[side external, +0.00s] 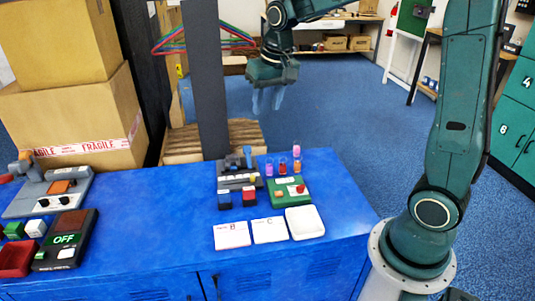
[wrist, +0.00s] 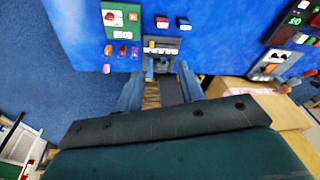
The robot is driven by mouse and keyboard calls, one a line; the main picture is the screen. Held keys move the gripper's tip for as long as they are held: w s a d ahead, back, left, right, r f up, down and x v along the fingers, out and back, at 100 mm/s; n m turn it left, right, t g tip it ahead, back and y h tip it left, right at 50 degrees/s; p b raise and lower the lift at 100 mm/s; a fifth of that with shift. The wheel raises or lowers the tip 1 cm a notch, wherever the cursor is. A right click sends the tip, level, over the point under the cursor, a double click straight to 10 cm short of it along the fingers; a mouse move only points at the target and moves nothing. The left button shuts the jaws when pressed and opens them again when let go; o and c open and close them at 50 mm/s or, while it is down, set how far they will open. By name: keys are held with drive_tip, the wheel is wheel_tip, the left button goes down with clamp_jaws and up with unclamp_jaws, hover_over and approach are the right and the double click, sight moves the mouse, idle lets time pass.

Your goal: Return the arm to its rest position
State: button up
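My gripper (side external: 267,103) hangs in the air behind the far edge of the blue cabinet top (side external: 140,215), higher than the things on it. Its two bluish fingers point down and stand apart. In the wrist view my gripper (wrist: 158,82) shows a wide gap between its fingers, with nothing held there. The grey device and the cabinet edge seen past the fingertips are well beyond them. My green arm rises from its round base at the right of the side view. Part of the arm is cut off by the top of that picture.
A dark post (side external: 206,80), hangers (side external: 205,42) and stacked cartons (side external: 70,105) are left of my gripper. Blue floor lies open to its right.

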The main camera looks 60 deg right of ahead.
drive_tip(key=s+a+r+n+t, duration=0.1)
drive_tip(key=s+a+n, duration=0.1)
drive_tip(key=s, duration=0.9)
drive_tip(key=s+a+r+n+t, duration=0.2)
drive_tip(key=s+a+n, duration=0.1)
drive_tip(key=s, duration=0.8)
drive_tip(key=shift+a+r, duration=0.25)
drive_tip(key=shift+a, duration=0.55)
